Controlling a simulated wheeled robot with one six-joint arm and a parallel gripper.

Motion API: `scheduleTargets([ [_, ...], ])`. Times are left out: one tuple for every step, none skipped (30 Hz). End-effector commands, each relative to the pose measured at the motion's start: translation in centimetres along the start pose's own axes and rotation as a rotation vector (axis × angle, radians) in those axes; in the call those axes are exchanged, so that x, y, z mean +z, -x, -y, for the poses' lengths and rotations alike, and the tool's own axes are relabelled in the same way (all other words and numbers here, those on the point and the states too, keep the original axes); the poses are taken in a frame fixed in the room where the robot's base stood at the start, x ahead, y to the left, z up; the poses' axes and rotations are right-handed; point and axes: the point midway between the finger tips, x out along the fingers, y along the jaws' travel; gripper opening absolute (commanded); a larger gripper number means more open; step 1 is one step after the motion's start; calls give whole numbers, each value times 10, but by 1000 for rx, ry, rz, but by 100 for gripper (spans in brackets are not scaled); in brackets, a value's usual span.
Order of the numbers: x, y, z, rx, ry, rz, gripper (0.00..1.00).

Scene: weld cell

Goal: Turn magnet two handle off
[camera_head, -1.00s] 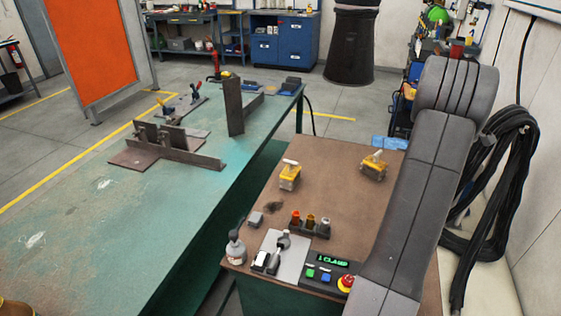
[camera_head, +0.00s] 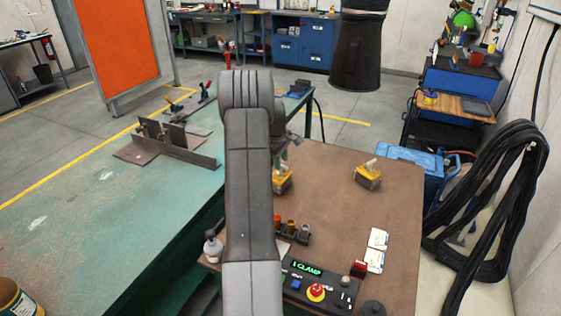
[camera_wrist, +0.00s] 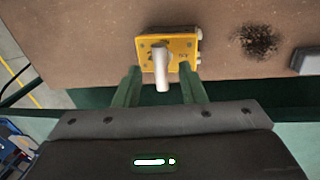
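Two yellow magnets with pale handles are on the brown table. The left magnet (camera_head: 284,181) is partly hidden behind my arm in the head view; the right magnet (camera_head: 367,178) is in full view. In the wrist view one yellow magnet (camera_wrist: 181,46) fills the top middle, with its pale handle (camera_wrist: 161,68) pointing toward my gripper. The dark spot beside it suggests it is the left magnet. My gripper (camera_wrist: 160,72) is open, its green fingers apart on either side of the handle's end. Contact cannot be told. Which magnet is number two is not readable.
The brown table (camera_head: 335,215) carries a control box (camera_head: 318,285) with a red button and a row of small coloured parts (camera_head: 291,229) near its front. A dark spot (camera_wrist: 258,42) and a grey block (camera_wrist: 308,60) lie beside the magnet. The green bench (camera_head: 95,225) stands left.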

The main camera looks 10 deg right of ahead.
Motion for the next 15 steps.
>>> scheduleTargets([
  [1,-6,0,-1,-1,1,37],
  [0,-8,0,0,-1,0,37],
  [0,-11,0,0,-1,0,37],
  [0,-12,0,0,-1,0,37],
  [0,-14,0,0,-1,0,37],
  [0,-15,0,0,-1,0,37],
  [0,-16,0,0,-1,0,37],
  [0,-16,0,0,-1,0,37],
  [0,-16,0,0,0,0,37],
  [0,-16,0,1,0,0,37],
  [0,-16,0,1,0,0,37],
  [0,-16,0,1,0,0,37],
  [0,-16,0,1,0,0,37],
  [0,-16,0,1,0,0,37],
  [0,-16,0,1,0,0,31],
])
